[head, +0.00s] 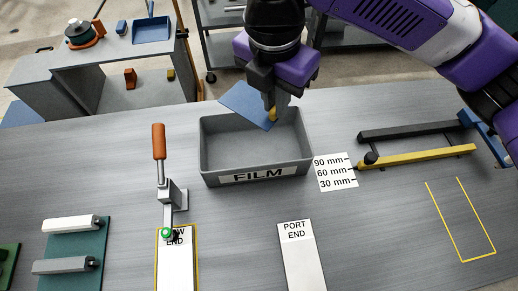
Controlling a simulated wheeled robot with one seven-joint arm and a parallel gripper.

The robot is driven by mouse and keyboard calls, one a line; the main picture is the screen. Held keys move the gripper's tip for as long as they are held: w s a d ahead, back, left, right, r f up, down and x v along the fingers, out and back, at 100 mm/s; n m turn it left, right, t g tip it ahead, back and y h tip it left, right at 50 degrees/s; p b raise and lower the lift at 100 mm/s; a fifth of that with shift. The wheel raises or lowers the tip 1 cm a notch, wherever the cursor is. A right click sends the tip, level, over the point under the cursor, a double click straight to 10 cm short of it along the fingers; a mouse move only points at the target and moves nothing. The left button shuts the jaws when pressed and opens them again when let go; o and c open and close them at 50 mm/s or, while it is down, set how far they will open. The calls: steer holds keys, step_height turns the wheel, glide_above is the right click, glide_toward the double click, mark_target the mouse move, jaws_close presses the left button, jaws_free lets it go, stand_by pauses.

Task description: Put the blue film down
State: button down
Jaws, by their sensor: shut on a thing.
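The blue film (246,104) is a flat blue sheet, tilted, above the back of the grey bin labelled FILM (204,160). My gripper (271,112) is shut on the film near its right corner and points down over the bin's back right part. The film covers part of the bin's back rim. The bin's visible floor looks bare. I cannot tell whether the film touches the bin.
A clamp with an orange handle (159,142) stands left of the bin. A plate marked PORT END (303,262) lies in front. A card with millimetre marks (336,172) and a yellow bar (425,156) lie to the right. Grey table is clear between them.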

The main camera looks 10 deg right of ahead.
step_height(320, 180, down, 20)
steer(key=shift+r+b, duration=0.2)
steer(key=shift+b, duration=0.3)
steer(key=shift+f, duration=0.1)
steer(key=shift+f, duration=0.15)
steer(key=c, duration=1.7)
jaws_free()
steer(key=shift+c, duration=0.2)
step_height(320, 180, up, 12)
steer(key=s+a, duration=0.1)
steer(key=shift+r+p, duration=0.2)
steer(key=shift+p, duration=0.2)
